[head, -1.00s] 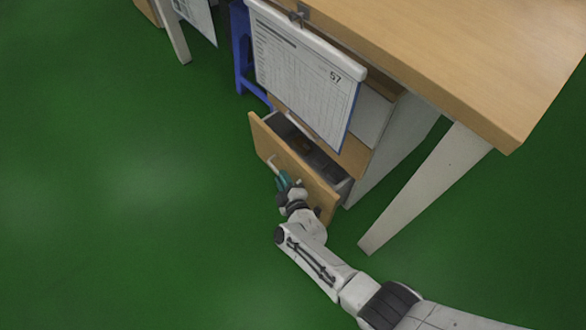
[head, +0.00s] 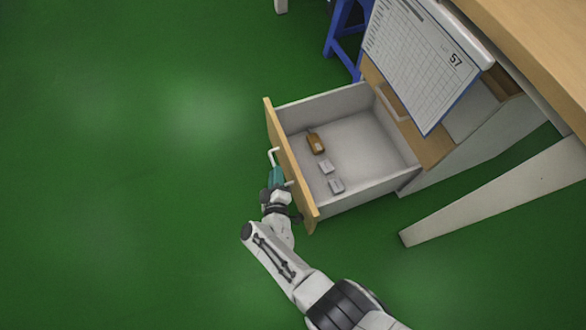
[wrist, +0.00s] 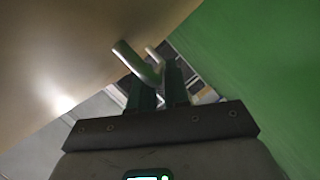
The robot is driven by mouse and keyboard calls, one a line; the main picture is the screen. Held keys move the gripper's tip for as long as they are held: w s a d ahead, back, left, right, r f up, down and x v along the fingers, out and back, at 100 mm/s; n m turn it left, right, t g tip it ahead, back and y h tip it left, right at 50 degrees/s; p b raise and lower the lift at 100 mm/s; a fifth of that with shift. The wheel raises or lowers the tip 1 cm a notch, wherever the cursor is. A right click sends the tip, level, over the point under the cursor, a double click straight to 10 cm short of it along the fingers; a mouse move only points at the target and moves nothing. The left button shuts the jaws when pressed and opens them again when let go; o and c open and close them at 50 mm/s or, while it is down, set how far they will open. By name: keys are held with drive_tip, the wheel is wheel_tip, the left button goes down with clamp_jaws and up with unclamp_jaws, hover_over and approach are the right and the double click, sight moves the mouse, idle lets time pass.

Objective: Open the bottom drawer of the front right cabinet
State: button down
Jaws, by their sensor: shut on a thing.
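The bottom drawer (head: 350,150) of the cabinet (head: 470,150) is pulled far out in the head view. Its wooden front panel (head: 291,165) faces left. A pale bar handle (head: 272,156) is on that panel, and it shows as a metal bar in the wrist view (wrist: 136,62). My gripper (head: 276,178), with teal fingers, is shut on the handle; the fingers also show in the wrist view (wrist: 158,88). Inside the drawer lie a brown bottle-like item (head: 316,143) and two small pale boxes (head: 331,176).
A wooden tabletop (head: 540,40) with a pale slanted leg (head: 490,200) stands at the right. A blue stool-like frame (head: 345,40) is behind the drawer. The green floor (head: 120,170) at left is clear.

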drive_tip(key=shift+s+a, duration=0.25)
drive_tip(key=shift+a, duration=0.5)
drive_tip(key=shift+s+a, duration=0.25)
drive_tip(key=shift+a, duration=0.45)
drive_tip(key=c, duration=1.2)
unclamp_jaws()
drive_tip(key=shift+p+v, duration=2.8)
drive_tip(key=shift+v, duration=2.55)
drive_tip(key=shift+s, duration=0.1)
